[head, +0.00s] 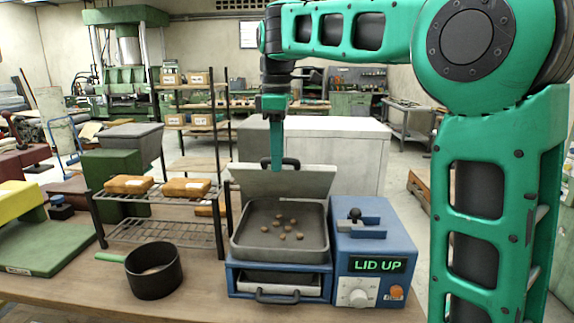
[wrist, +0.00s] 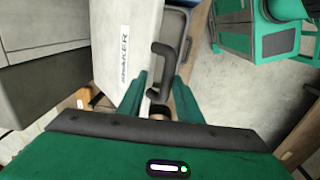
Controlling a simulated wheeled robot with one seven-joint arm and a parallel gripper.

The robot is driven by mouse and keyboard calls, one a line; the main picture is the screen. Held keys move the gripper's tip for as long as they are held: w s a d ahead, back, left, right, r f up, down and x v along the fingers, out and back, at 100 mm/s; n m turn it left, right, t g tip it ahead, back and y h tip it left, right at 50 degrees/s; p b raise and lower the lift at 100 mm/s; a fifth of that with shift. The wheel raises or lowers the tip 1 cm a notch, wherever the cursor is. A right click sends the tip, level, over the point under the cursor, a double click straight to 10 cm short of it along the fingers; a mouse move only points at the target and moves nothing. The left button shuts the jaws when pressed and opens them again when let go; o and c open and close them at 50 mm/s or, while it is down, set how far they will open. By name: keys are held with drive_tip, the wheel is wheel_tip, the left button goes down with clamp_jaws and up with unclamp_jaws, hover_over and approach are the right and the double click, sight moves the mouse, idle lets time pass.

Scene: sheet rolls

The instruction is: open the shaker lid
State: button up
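The shaker (head: 280,275) is a blue machine on the bench, and its display (head: 377,265) reads "LID UP". Its grey lid (head: 283,183) stands raised at the back of the open pan, tilted backward. The pan (head: 255,250) holds several small brown pieces. The lid's black handle (head: 291,162) is at its upper edge. My gripper (head: 277,170) points down at the handle. In the wrist view my gripper (wrist: 159,82) has its two green fingers apart, with part of the black handle (wrist: 165,62) between them. I cannot tell whether either finger touches it. The lid (wrist: 120,45) shows its "SHAKER" lettering there.
A black pot (head: 153,275) with a green handle stands left of the shaker. A wire rack (head: 150,198) behind it bears orange blocks. A green block (head: 112,172) is further left. A knob (head: 357,296) and an orange button (head: 396,293) are on the shaker's front.

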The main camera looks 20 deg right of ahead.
drive_tip(key=shift+s+a+f, duration=0.15)
drive_tip(key=shift+s+f, duration=0.35)
drive_tip(key=shift+s+d+f, duration=0.1)
drive_tip(key=shift+s+d, duration=0.1)
